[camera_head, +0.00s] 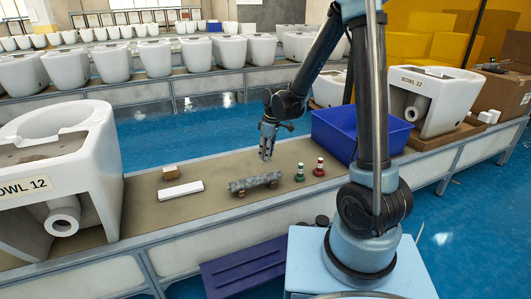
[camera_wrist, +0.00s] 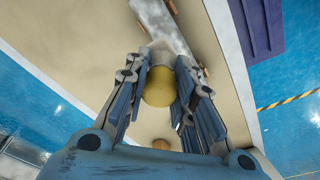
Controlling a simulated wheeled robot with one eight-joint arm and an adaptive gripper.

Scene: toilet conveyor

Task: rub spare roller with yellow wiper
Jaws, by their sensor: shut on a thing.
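The spare roller (camera_head: 255,183), a mottled grey cylinder, lies on small brown supports on the tan bench top. It also shows at the top of the wrist view (camera_wrist: 166,32). My gripper (camera_head: 266,155) points down just above and behind the roller in the head view. In the wrist view its fingers (camera_wrist: 160,90) are closed around the yellow wiper (camera_wrist: 158,87). The wiper's far end points toward the roller; whether they touch I cannot tell. The wiper is not clearly visible in the head view.
A white bar (camera_head: 180,190) and a small tan block (camera_head: 169,172) lie left of the roller. Green (camera_head: 300,173) and red (camera_head: 319,168) bottles stand to its right, before a blue bin (camera_head: 350,130). A toilet bowl (camera_head: 60,175) stands at far left.

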